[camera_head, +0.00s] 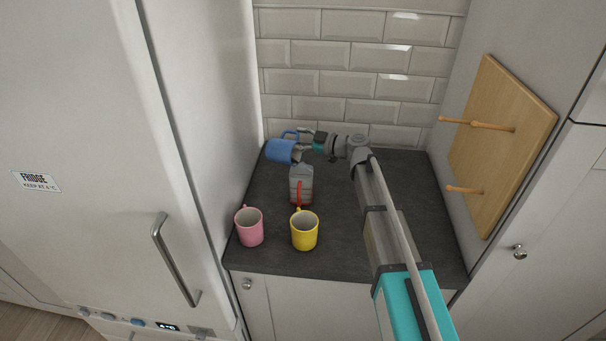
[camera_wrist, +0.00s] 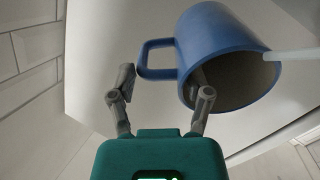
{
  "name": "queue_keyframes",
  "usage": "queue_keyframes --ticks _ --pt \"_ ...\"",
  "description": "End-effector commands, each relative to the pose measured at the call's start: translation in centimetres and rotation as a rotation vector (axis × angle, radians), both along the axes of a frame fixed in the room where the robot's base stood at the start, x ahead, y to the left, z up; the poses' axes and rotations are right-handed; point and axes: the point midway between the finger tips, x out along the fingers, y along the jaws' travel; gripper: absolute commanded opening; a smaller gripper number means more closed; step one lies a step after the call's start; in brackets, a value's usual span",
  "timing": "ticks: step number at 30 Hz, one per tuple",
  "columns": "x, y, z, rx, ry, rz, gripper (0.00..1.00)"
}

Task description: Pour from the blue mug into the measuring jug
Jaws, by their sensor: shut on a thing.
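The blue mug (camera_head: 280,151) is raised at the back left of the worktop, tilted with its mouth towards the right. My gripper (camera_head: 303,138) is shut on its handle. In the wrist view the two fingers (camera_wrist: 160,77) are either side of the handle of the blue mug (camera_wrist: 215,40). A pale thin strip, seemingly a stream of liquid, runs from the mug's mouth to the right edge there. The measuring jug (camera_head: 302,185), clear with a red handle, stands upright on the worktop, just below and right of the mug. Its contents are hard to tell.
A pink mug (camera_head: 249,227) and a yellow mug (camera_head: 304,231) stand upright on the slate worktop (camera_head: 350,253), in front of the jug. The fridge (camera_head: 90,130) bounds the left. A wooden peg board (camera_head: 500,145) hangs on the right. The front right worktop is clear beneath my arm.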

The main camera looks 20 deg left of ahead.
Motion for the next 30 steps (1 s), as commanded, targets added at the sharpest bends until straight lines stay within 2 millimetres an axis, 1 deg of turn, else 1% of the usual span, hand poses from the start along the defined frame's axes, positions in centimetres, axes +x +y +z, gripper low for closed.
queue_keyframes --ticks 30 --pt "-0.07 -0.75 -0.97 0.112 -0.013 -0.001 0.03"
